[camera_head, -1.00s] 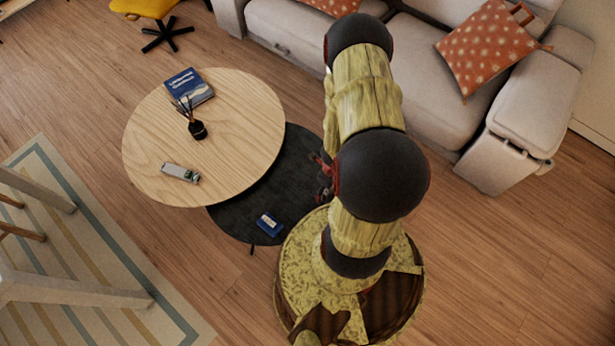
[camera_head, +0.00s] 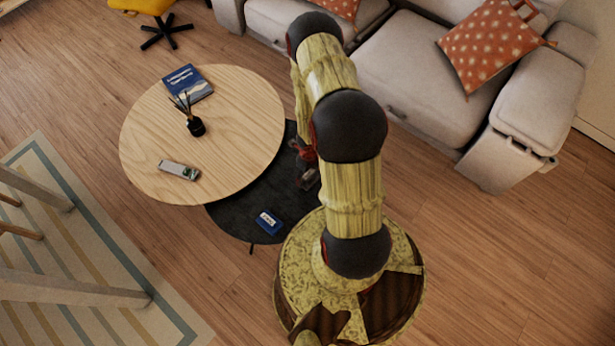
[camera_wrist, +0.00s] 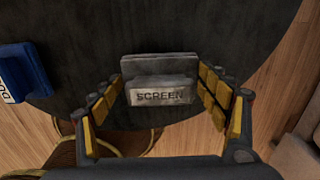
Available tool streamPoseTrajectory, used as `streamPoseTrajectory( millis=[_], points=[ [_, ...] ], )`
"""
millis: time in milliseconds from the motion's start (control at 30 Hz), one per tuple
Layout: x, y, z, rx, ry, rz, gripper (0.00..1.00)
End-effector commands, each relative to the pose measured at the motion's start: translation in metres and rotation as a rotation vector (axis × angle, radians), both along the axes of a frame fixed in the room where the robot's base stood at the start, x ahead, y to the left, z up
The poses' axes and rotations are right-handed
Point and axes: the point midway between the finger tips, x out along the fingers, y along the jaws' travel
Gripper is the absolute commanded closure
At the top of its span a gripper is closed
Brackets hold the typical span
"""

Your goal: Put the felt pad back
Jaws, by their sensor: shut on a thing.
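My gripper (camera_wrist: 160,82) is over the dark lower table (camera_wrist: 75,40). Its fingers stand on either side of a grey block marked SCREEN (camera_wrist: 160,94), which looks like the felt pad, and are shut on it. The block has a flat lighter face and a darker slab along its far side. I cannot tell whether it touches the table. In the head view my gripper (camera_head: 306,176) shows beside my arm, above the dark table's right part, and the pad is not clear there.
A blue box (camera_head: 268,222) lies on the dark table and shows at left in the wrist view (camera_wrist: 18,75). The higher wooden table (camera_head: 235,125) holds a grey device (camera_head: 179,170), a black reed diffuser (camera_head: 195,126) and a blue book (camera_head: 187,83). A sofa (camera_head: 420,75) stands behind.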

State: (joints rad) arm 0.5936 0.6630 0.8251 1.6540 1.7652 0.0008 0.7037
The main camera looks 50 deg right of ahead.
Motion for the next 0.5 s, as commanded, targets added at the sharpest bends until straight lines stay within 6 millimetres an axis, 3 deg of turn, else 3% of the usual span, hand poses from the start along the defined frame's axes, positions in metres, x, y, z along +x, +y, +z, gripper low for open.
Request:
streamPoseTrajectory(
  millis=[233,400,500],
  points=[
    [0.008,-0.001,-0.01,0.0,0.0,0.0,0.45],
    [0.006,-0.001,-0.035,0.0,0.0,-0.001,0.45],
    [0.007,-0.001,-0.04,-0.001,-0.001,0.001,0.48]
  ],
)
